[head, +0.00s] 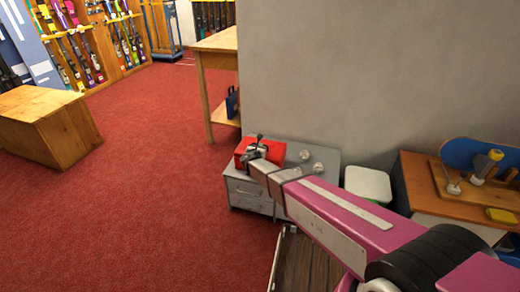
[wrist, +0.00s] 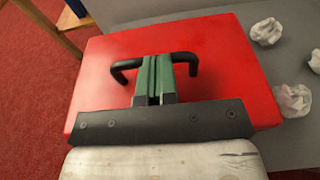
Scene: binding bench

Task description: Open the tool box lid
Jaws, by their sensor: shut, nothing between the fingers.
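The red tool box (head: 270,149) sits on top of a grey drawer cabinet in the head view. Its red lid fills much of the wrist view (wrist: 225,60) and looks closed. A black handle (wrist: 126,65) stands on the lid. My gripper (head: 258,140) is over the box at the end of my arm. In the wrist view its green fingers (wrist: 157,62) are together at the middle of the handle, with nothing between them. The fingers hide the handle's middle, and I cannot tell if they touch it.
Several crumpled paper balls (wrist: 294,99) lie on the grey cabinet (head: 250,192) right of the box. A white-topped bin (head: 368,184) and a wooden bench with tools (head: 430,196) stand further right. A grey wall (head: 370,70) rises behind.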

